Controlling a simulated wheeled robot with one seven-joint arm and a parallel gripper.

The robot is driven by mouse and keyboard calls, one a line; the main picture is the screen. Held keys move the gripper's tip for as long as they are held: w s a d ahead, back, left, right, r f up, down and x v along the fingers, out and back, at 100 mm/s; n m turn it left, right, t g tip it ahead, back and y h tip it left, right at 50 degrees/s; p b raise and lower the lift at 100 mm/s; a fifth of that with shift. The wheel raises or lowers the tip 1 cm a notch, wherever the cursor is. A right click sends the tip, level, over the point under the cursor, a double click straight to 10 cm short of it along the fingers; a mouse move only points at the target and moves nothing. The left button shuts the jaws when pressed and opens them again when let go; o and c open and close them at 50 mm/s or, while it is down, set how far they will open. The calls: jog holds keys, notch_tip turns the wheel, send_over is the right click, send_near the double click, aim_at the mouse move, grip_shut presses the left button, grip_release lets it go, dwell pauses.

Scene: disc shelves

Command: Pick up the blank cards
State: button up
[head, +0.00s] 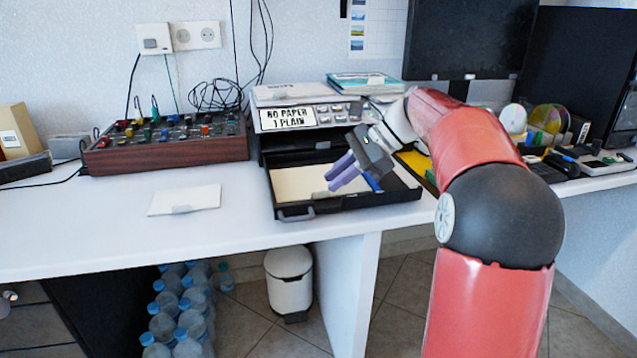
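A flat white card or thin stack (185,200), which looks like the blank cards, lies on the white desk left of the printer; a small pale tab shows at its front edge. The printer (285,95) has a display reading "NO PAPER 1 PLAIN". Its black tray (295,212) is pulled out, with a cream surface inside. My gripper (331,181) is over the tray, its purple fingers pointing left and down, well right of the white card. The fingers lie close together in this view, and I cannot tell whether they are apart. No held object is visible.
A wooden control box (165,145) with coloured knobs stands behind the card. Cables run along the wall. Discs (548,118) and small items lie at the right, partly behind my arm. A white bin (289,283) and water bottles (185,310) stand below. Desk left of the card is clear.

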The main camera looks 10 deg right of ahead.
aim_at(323, 188)
jog(key=x, duration=0.4)
jog(key=shift+w+f+b, duration=0.1)
jog(key=shift+f+b, duration=0.05)
jog(key=shift+b, duration=0.15)
jog(key=shift+c, duration=0.3)
grip_shut()
